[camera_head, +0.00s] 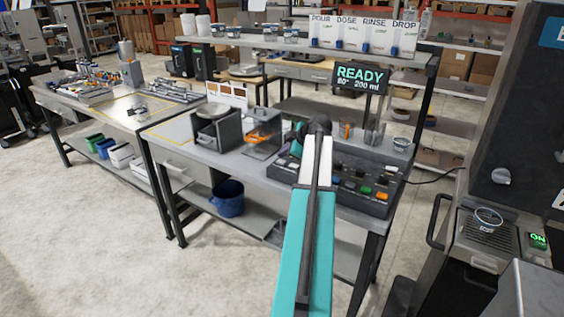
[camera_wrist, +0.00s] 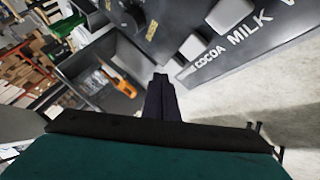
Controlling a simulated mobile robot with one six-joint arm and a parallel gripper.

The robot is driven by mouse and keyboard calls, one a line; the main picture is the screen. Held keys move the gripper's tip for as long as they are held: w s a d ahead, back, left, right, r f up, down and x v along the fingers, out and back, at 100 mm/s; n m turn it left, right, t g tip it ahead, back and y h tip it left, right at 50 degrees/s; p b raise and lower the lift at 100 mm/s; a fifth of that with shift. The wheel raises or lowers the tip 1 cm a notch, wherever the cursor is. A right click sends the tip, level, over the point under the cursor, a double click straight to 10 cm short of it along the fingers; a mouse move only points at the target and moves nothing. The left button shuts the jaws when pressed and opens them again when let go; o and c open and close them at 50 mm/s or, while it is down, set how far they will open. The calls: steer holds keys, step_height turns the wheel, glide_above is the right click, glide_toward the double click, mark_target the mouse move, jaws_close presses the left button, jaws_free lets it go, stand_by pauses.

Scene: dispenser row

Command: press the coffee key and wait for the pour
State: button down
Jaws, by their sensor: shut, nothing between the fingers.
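The dark key panel (camera_head: 377,207) lies on the right part of the table in the head view, with several keys, among them a green and an orange one. In the wrist view the panel (camera_wrist: 235,45) shows pale keys and the words COCOA and MILK. I cannot read a coffee label in either view. My gripper (camera_wrist: 160,82) is shut and empty in the wrist view, its tips beside the panel's edge in the picture; I see no contact with a key. In the head view my arm covers part of the panel and hides the fingertips.
A display (camera_head: 360,78) above the table reads READY, 80°, 200 ml. A dark machine (camera_head: 520,120) stands at the right, with a clear cup (camera_head: 487,219) on its grille and a lit ON sign (camera_head: 538,241). A blue bucket (camera_head: 228,198) sits on the lower shelf.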

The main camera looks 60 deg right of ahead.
mark_target(284, 162)
steer(key=shift+f+b, duration=0.9)
steer(key=shift+b, duration=0.1)
stand_by(1.2)
steer(key=shift+r, duration=0.1)
stand_by(0.4)
steer(key=shift+r, duration=0.8)
steer(key=shift+r, duration=0.15)
steer(key=shift+r+p, duration=0.95)
steer(key=shift+r, duration=1.45)
